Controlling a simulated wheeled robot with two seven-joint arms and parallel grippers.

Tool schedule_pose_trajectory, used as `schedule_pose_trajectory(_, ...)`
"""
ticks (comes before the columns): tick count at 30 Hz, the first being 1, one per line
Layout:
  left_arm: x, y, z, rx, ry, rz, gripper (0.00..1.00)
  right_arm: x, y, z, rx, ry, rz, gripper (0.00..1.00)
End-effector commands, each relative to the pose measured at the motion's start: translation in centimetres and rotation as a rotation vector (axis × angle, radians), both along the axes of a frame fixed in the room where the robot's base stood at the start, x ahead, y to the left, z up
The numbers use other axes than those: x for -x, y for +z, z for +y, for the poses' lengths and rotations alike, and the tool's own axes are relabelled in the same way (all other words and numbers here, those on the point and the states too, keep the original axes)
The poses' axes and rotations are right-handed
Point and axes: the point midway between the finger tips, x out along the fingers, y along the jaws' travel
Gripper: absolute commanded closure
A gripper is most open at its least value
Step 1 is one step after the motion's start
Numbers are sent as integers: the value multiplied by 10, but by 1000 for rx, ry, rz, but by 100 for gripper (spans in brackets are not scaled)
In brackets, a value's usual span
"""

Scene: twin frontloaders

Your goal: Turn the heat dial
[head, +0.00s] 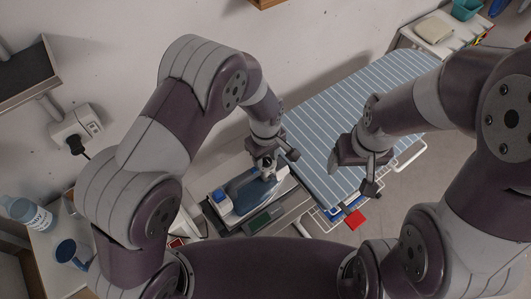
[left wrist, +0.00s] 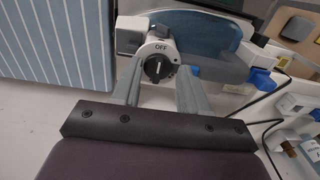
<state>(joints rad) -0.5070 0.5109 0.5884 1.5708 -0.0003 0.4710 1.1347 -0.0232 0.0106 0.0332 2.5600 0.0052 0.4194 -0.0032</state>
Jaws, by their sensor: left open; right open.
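The heat dial (left wrist: 157,69) is a black round knob on a white housing, with the word OFF printed above it, in the left wrist view. It belongs to the iron (head: 250,192), a blue and white one on a tray at the near end of the ironing board. My left gripper (left wrist: 160,82) is open, its two grey fingers on either side of the dial's lower part; I cannot tell whether they touch it. In the head view my left gripper (head: 270,165) is over the iron and hides the dial.
The striped ironing board (head: 335,110) extends to the upper right. A wall socket with a black plug (head: 75,142) is at left. A bottle (head: 30,213) and a blue mug (head: 68,252) stand on a side surface. A red item (head: 355,219) is below the board.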

Motion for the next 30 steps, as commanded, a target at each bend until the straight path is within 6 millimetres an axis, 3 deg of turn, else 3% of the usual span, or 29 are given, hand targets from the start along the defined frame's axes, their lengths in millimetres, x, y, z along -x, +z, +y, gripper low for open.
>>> schedule_pose_trajectory(6, 0, -1, 0, 0, 0, 0, 59, 0, -1, 0, 0, 0, 0, 20)
schedule_pose_trajectory(9, 0, 0, 0, 0, 0, 0, 92, 0, -1, 0, 0, 0, 0, 20)
schedule_pose_trajectory(10, 0, 0, 0, 0, 0, 0, 97, 0, -1, 0, 0, 0, 0, 20)
schedule_pose_trajectory(20, 0, 0, 0, 0, -36, 0, 97, 0, -2, 0, 0, 0, 0, 20)
schedule_pose_trajectory(30, -1, 0, 0, 0, -262, -2, 97, 0, -7, 0, 0, 0, 0, 20)
